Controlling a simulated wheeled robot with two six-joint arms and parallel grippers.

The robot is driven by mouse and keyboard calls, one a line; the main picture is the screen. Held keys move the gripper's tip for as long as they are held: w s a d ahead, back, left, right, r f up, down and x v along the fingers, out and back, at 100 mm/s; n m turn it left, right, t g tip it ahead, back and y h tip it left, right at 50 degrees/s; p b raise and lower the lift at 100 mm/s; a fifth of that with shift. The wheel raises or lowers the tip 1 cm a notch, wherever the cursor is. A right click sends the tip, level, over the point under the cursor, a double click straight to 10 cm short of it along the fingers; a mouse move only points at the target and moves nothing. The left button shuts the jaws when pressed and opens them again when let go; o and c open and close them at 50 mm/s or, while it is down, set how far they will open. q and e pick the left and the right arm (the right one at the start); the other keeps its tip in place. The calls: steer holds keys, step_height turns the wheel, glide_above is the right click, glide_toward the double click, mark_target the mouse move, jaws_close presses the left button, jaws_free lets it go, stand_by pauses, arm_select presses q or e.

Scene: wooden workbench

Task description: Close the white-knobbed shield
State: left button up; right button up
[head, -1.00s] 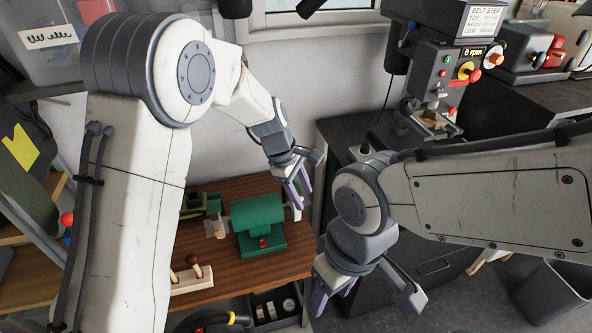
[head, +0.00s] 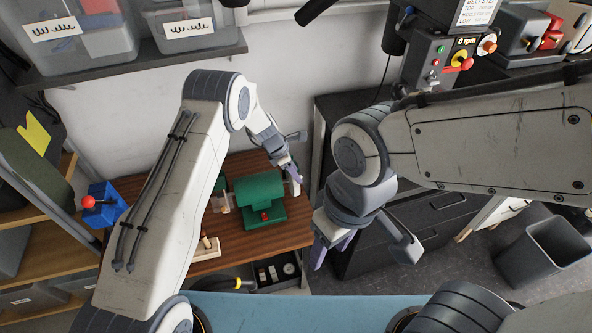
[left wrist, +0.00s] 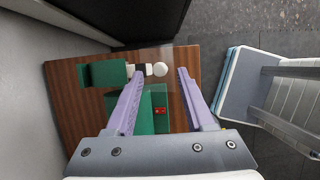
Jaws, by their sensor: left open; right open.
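A green bench machine (head: 258,188) with a small red switch stands on the brown wooden bench; its green body (left wrist: 156,112) also shows in the left wrist view. A round white knob (left wrist: 160,69) is in the left wrist view, beside a faint clear panel (left wrist: 186,56) that looks like the shield. My left gripper (head: 291,177) is at the machine's right end and covers most of that end in the head view. It is open, with its fingers (left wrist: 160,74) on either side of the knob in the picture; contact cannot be told. My right gripper (head: 333,251) is open and empty, right of the bench.
Another clear piece (head: 222,203) is at the machine's left end. A wooden block with a peg (head: 206,248) lies at the bench's front left. A dark tray (head: 278,272) is at the front. A dark cabinet (head: 400,235) stands to the right, with a drill press (head: 440,62) above.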

arm_select(q)
steer(key=shift+w+d+f, duration=0.1)
steer(key=shift+d+f, duration=0.15)
steer(key=shift+f, duration=0.45)
jaws_close()
steer(key=shift+d+f+t+b, duration=0.2)
steer(key=shift+t+b, duration=0.1)
steer(key=shift+b, duration=0.65)
steer(key=s+f+m+t+y+b, duration=0.2)
steer(key=f+t+b, duration=0.6)
steer(key=b, duration=4.7)
steer(key=shift+s+d+m+t+y, duration=0.4)
steer(key=shift+s+m+t, duration=0.3)
steer(key=shift+t, duration=2)
